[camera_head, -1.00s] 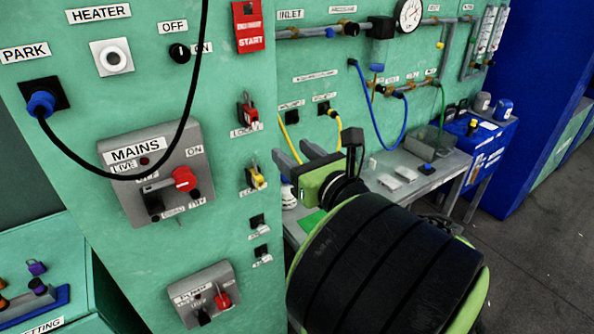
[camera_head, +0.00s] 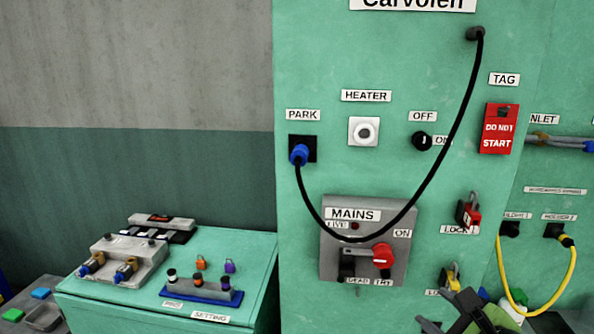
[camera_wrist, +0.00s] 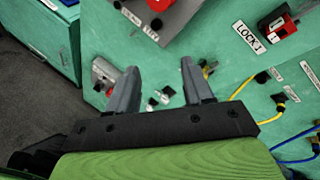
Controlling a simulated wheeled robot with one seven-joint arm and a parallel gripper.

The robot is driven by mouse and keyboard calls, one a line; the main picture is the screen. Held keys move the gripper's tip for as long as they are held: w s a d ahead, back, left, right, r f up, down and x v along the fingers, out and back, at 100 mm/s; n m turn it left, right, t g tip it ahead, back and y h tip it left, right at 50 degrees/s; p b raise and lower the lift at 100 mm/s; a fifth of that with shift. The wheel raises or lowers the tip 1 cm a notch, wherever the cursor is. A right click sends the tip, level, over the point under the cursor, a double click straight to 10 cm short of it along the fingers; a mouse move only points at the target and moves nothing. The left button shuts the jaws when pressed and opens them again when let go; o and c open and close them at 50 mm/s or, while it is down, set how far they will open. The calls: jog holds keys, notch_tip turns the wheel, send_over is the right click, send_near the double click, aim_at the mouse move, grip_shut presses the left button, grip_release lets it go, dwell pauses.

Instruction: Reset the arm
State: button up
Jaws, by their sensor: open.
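My gripper (camera_wrist: 158,88) shows in the wrist view with its two grey fingers spread apart and nothing between them. The green panel lies beyond the fingers. The rest of my arm is outside that view.
The green panel carries a mains switch box (camera_head: 364,241), a black cable ending in a blue plug (camera_head: 299,154), a red tag (camera_head: 498,128), a red lock (camera_head: 468,211) and a yellow cable (camera_head: 538,308). A green bench (camera_head: 120,305) with fixtures stands left.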

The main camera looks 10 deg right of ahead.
jog(key=s+a+f+n+g, duration=0.3)
jog(key=s+a+n, duration=0.3)
jog(key=n, duration=0.8)
jog(key=s+a+f+n+g, duration=0.3)
jog(key=s+a+n, duration=0.3)
jog(key=n, duration=0.7)
jog(key=shift+a+n+g, duration=0.4)
jog(key=shift+a+g, duration=0.3)
jog(key=shift+g, duration=0.2)
